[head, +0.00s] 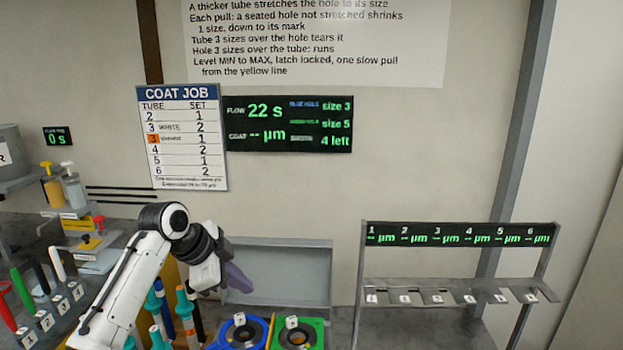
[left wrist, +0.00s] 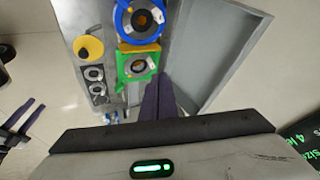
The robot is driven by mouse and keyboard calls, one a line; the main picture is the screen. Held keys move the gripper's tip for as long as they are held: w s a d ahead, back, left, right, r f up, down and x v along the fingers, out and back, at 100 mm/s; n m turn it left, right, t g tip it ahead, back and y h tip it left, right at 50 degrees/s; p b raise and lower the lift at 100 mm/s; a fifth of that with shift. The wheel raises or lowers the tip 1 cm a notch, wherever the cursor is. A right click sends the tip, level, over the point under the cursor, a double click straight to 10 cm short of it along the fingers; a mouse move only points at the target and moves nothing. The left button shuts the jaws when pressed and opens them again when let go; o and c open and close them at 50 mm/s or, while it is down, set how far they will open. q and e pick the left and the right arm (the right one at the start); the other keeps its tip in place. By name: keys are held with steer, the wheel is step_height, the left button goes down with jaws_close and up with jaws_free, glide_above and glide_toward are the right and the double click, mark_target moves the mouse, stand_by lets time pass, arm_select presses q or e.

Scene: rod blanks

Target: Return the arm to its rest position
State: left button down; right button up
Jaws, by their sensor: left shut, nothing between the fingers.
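My left arm comes in from the lower left in the head view and bends over at the top. My left gripper (head: 238,278) points down and to the right, in front of the open grey bin. Its dark purple fingers are together with nothing between them; they also show in the left wrist view (left wrist: 161,98). A blue ring fixture (head: 240,332) and a green ring fixture (head: 297,334) sit below and to the right of the gripper, apart from it. They also show in the left wrist view as the blue fixture (left wrist: 140,18) and the green fixture (left wrist: 138,66).
Teal-and-orange tubes (head: 185,305) stand close to my arm. Coloured handles in numbered slots (head: 45,320) are at the left. A measuring rack (head: 455,285) with empty numbered slots stands at the right. Dispenser bottles (head: 72,187) are at the back left.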

arm_select(q)
steer(key=s+a+f+n+g+y, duration=0.15)
steer(key=s+f+n, duration=0.55)
steer(key=s+f, duration=1.25)
steer(key=s+a+r+n+y, duration=0.1)
steer(key=s+a+n, duration=0.2)
steer(key=s, duration=0.8)
steer(key=s+a+r+n+y, duration=0.1)
steer(key=s+a+n+y, duration=0.2)
steer(key=s, duration=0.9)
steer(key=w+d+f+t+h, duration=0.1)
steer(key=w+d+f+t, duration=0.1)
steer(key=f, duration=0.4)
steer(key=w+d+f+t+h, duration=0.2)
steer(key=d+f+t, duration=0.1)
steer(key=f, duration=0.3)
steer(key=shift+f+n, duration=0.2)
steer(key=shift+n, duration=0.2)
steer(key=shift+w+d+h, duration=0.1)
steer(key=shift+w+h, duration=0.05)
steer(key=shift+h, duration=0.1)
